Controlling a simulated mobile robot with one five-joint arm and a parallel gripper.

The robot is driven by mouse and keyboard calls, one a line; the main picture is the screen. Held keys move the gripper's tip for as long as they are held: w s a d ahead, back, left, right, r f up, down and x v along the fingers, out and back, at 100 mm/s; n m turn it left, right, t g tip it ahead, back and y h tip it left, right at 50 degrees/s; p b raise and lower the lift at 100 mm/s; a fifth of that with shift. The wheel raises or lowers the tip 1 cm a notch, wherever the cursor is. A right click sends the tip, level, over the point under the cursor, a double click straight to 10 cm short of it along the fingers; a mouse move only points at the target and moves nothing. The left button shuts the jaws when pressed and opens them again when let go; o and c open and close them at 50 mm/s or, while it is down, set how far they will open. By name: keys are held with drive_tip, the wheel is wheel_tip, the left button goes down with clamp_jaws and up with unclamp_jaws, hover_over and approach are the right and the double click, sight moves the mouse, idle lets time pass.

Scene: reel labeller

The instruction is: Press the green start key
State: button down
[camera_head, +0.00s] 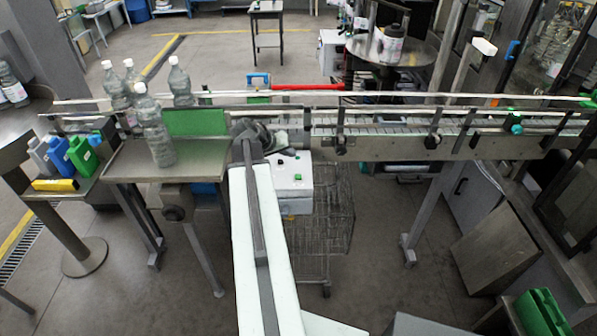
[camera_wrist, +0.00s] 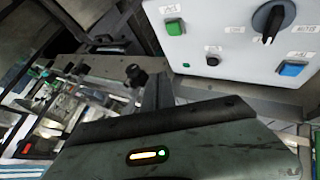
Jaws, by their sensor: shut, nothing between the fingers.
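The green start key (camera_wrist: 175,27) is a square button on the upper left of a white control box (camera_wrist: 222,38) in the wrist view. The box also shows in the head view (camera_head: 293,196), below the conveyor's near edge, with a small green key (camera_head: 298,178) on it. My arm reaches forward from the bottom middle. My gripper (camera_head: 252,130) is at its far end, up and left of the box. It is shut and empty. The dark gripper body fills the bottom of the wrist view, and its fingertips are hard to make out. I see no contact with the key.
The box also carries a black rotary knob (camera_wrist: 268,22) and a blue key (camera_wrist: 291,68). The conveyor (camera_head: 400,145) runs to the right. A metal table (camera_head: 125,168) with clear bottles (camera_head: 157,140) stands left. A wire cart (camera_head: 330,215) stands below the box.

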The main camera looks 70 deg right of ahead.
sight(296, 177)
drive_tip(key=shift+s+d+r, duration=0.15)
drive_tip(key=shift+s+d, duration=0.15)
drive_tip(key=shift+s, duration=0.2)
drive_tip(key=shift+s+d+r, duration=0.15)
drive_tip(key=shift+s+d, duration=0.15)
drive_tip(key=shift+s, duration=0.15)
wheel_tip(296, 177, down, 9)
drive_tip(key=b, duration=0.9)
idle(1.1)
drive_tip(key=shift+f+b, duration=0.3)
